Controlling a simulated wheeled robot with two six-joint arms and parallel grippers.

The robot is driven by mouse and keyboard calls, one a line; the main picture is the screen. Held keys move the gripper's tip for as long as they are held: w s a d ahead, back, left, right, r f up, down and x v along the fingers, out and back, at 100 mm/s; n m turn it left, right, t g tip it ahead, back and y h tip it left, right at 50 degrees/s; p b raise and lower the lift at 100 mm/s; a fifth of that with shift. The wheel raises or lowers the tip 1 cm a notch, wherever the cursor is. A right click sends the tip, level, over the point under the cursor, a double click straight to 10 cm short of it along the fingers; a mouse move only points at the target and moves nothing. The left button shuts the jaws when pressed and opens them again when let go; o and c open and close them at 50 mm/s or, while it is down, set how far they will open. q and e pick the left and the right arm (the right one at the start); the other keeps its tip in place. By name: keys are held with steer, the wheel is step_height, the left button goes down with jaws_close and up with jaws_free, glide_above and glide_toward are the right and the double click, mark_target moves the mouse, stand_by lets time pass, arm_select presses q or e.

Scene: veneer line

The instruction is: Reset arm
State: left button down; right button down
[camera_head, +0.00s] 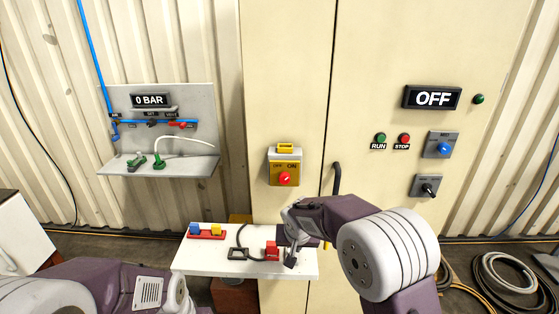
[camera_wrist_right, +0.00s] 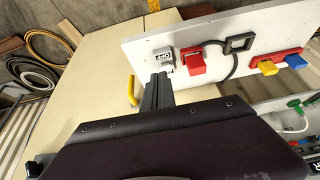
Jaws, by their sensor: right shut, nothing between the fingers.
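My right gripper (camera_head: 290,261) is shut and empty over the right end of the white shelf (camera_head: 215,263), close to a red block (camera_head: 272,248). In the right wrist view its closed fingers (camera_wrist_right: 159,84) point at the shelf (camera_wrist_right: 140,50), beside a small grey piece with an OFF label (camera_wrist_right: 166,57) and the red block (camera_wrist_right: 192,66). I cannot tell whether the fingers touch anything. Part of my left arm shows at the lower left of the head view, but its gripper is not in view.
A red holder (camera_head: 207,236) with blue and yellow blocks and a black cabled piece (camera_head: 238,253) lie on the shelf. Behind stand a cabinet with an OFF display (camera_head: 432,97), a yellow switch box (camera_head: 285,172) and a black handle (camera_head: 336,178). A 0 BAR panel (camera_head: 150,100) hangs left. Hoses (camera_head: 503,275) lie right.

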steer(key=s+d+r+m+g, duration=0.1)
steer(key=s+d+r+m, duration=0.15)
steer(key=s+d, duration=0.7)
steer(key=s+f+n+g, duration=0.1)
steer(key=s+f, duration=0.2)
steer(key=s, duration=0.4)
steer(key=s+d+f+n+g, duration=0.1)
steer(key=s+f+n, duration=0.1)
steer(key=s, duration=0.4)
steer(key=shift+s+d+f+g+y, duration=0.3)
steer(key=shift+s+f+g, duration=0.1)
steer(key=shift+f, duration=0.35)
steer(key=shift+a, duration=0.1)
